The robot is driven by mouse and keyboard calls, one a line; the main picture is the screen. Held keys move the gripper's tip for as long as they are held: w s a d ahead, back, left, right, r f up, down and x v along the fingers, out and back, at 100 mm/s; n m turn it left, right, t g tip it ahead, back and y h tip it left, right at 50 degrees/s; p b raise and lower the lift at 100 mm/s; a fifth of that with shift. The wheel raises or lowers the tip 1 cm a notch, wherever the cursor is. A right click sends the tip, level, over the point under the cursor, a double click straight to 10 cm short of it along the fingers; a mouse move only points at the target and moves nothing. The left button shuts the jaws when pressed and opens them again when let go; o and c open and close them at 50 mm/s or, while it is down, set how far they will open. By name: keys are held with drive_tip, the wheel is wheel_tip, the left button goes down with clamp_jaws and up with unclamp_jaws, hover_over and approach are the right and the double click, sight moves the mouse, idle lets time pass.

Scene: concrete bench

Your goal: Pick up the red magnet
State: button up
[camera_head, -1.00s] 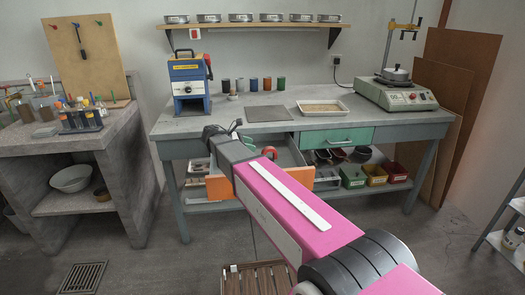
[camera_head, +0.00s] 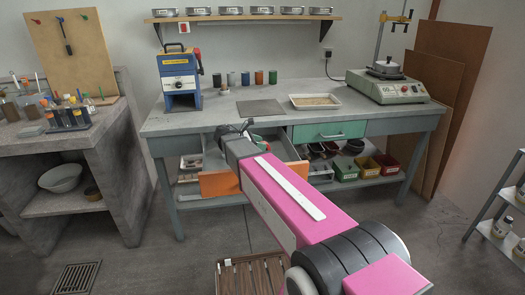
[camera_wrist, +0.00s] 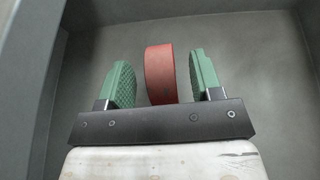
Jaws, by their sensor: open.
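The red magnet (camera_wrist: 160,74) shows in the wrist view as a red curved piece inside a grey drawer. My gripper (camera_wrist: 161,82) is open, with one green ridged finger on each side of the magnet. A small gap shows between the magnet and each finger. In the head view my gripper (camera_head: 235,128) is at the open drawer with the orange front (camera_head: 219,184), and my pink arm hides much of it. I cannot make out the magnet clearly in the head view.
The drawer wall (camera_wrist: 30,75) is close on the left in the wrist view. The bench top (camera_head: 220,118) lies above the drawer, with a blue machine (camera_head: 180,80), a white tray (camera_head: 315,101) and a hot plate (camera_head: 388,87). A closed green drawer (camera_head: 329,132) is to the right.

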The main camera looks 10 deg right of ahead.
drive_tip(key=shift+x, duration=0.85)
clamp_jaws()
drive_tip(key=shift+r, duration=0.1)
